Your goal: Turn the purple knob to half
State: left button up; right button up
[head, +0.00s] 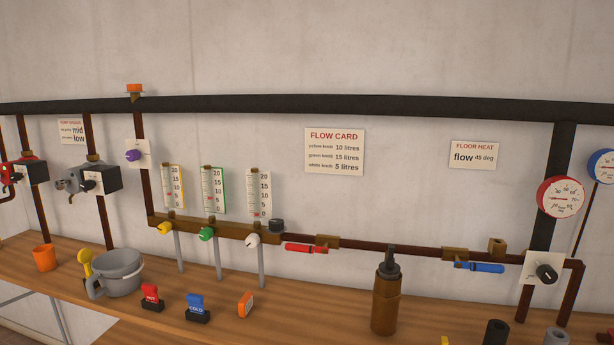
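The purple knob (132,156) sits on a small white plate (145,148) on a brown vertical pipe, left of the flow gauges. It is small in the view, and I cannot read its pointer or any marks on the plate. Neither of my grippers shows in the head view, and nothing touches the knob.
Three gauges with yellow (165,229), green (207,234) and white (252,240) knobs stand right of it. Below, the wooden bench (255,324) holds a grey pot (121,277), an orange cup (44,258), coloured tags and a brown bottle (385,305).

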aim_at(132, 155)
jog(key=z, duration=0.45)
jog(key=k, duration=0.25)
jog(key=u, duration=2.05)
jog(key=i, duration=2.2)
jog(key=z, duration=0.45)
